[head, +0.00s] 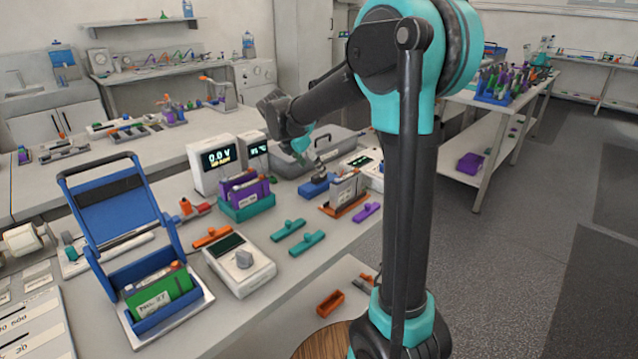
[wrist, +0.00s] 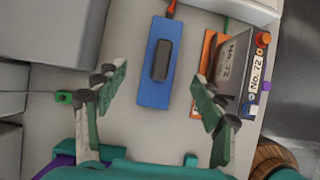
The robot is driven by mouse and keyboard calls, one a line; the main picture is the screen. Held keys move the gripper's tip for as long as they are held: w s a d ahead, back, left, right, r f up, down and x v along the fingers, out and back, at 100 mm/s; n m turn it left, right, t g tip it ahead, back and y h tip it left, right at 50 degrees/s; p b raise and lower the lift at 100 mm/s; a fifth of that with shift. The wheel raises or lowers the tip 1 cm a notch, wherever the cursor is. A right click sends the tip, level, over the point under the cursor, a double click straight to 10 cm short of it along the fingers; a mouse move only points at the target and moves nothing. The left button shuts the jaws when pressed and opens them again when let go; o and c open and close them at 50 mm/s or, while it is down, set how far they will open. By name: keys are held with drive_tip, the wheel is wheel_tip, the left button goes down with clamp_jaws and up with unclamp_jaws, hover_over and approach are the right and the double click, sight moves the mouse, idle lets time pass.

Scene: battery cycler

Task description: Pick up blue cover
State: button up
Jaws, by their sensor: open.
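The blue cover (wrist: 151,92) is a flat blue rectangle with a dark raised handle (wrist: 161,60) on top. In the wrist view it lies on the pale bench, in the gap between my fingers. In the head view the blue cover (head: 314,189) sits on the bench below my gripper, left of the orange holder. My gripper (wrist: 160,78) is open and empty, with one finger on each side of the cover and its handle. In the head view my gripper (head: 308,152) is small and partly hidden against the grey case behind it.
An orange holder with a grey cell marked No. 72 (wrist: 233,65) stands close to my right finger. Grey boxes (wrist: 66,25) stand on the left. In the head view, teal and purple covers (head: 288,229) lie in front, beside a purple cell in a teal holder (head: 246,200).

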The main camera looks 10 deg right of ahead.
sight(317, 175)
drive_tip(key=shift+x, duration=3.5)
drive_tip(key=shift+d, duration=0.1)
drive_tip(key=c, duration=1.3)
drive_tip(key=shift+c, duration=0.2)
drive_tip(key=shift+r, duration=0.1)
